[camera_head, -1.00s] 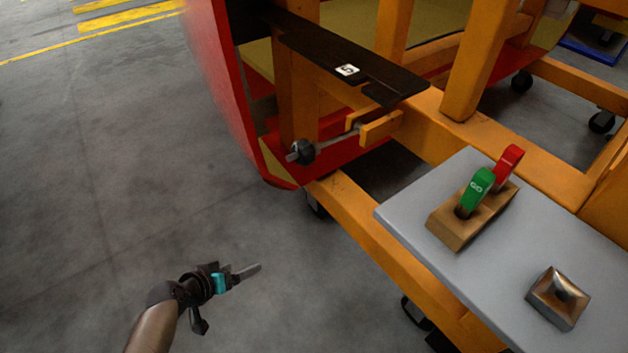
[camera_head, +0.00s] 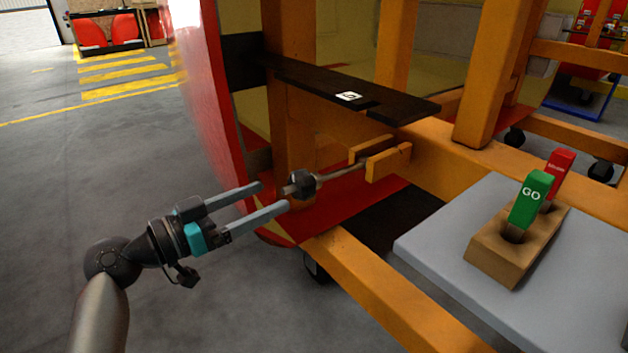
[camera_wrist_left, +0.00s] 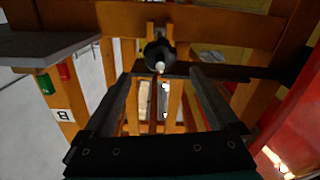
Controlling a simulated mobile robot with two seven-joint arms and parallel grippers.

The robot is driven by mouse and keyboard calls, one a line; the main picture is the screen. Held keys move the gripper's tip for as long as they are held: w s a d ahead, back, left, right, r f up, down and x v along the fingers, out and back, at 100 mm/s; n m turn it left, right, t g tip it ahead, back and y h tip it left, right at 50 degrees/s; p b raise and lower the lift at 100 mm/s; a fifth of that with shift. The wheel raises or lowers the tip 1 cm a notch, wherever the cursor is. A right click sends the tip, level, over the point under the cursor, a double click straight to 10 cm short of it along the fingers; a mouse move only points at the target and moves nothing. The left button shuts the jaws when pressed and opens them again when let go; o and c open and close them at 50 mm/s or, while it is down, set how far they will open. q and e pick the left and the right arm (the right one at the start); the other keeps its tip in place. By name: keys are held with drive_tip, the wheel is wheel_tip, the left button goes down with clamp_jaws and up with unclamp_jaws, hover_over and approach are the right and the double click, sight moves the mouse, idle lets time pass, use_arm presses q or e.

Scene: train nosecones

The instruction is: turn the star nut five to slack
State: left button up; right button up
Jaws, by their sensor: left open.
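The star nut (camera_head: 302,184) is a dark lobed knob on a thin metal rod, below a black plate with a white number tag (camera_head: 348,96) that seems to read 5. The rod runs back to an orange forked bracket (camera_head: 388,161). My left gripper (camera_head: 274,197) is open and empty, its two grey fingers pointing at the nut from the left, tips just short of it. In the left wrist view the nut (camera_wrist_left: 159,55) shows between and beyond the fingertips (camera_wrist_left: 161,76), with the rod end facing the camera. My right gripper is not in view.
A red nosecone shell (camera_head: 205,120) stands close behind my left gripper. Orange frame beams (camera_head: 370,285) on casters surround the nut. A grey panel (camera_head: 430,250) with a green GO lever (camera_head: 531,200) and a red lever (camera_head: 558,172) is at the right. Open floor lies left.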

sight(314, 173)
use_arm(q)
drive_tip(key=b+x, duration=0.1)
drive_tip(key=x, duration=0.9)
drive_tip(key=shift+b, duration=0.4)
drive_tip(key=shift+w+d, duration=0.4)
drive_tip(key=shift+d, duration=0.1)
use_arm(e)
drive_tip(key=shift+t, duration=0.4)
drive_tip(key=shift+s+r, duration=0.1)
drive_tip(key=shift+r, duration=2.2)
use_arm(q)
drive_tip(key=shift+c, duration=0.3)
drive_tip(key=c, duration=1.3)
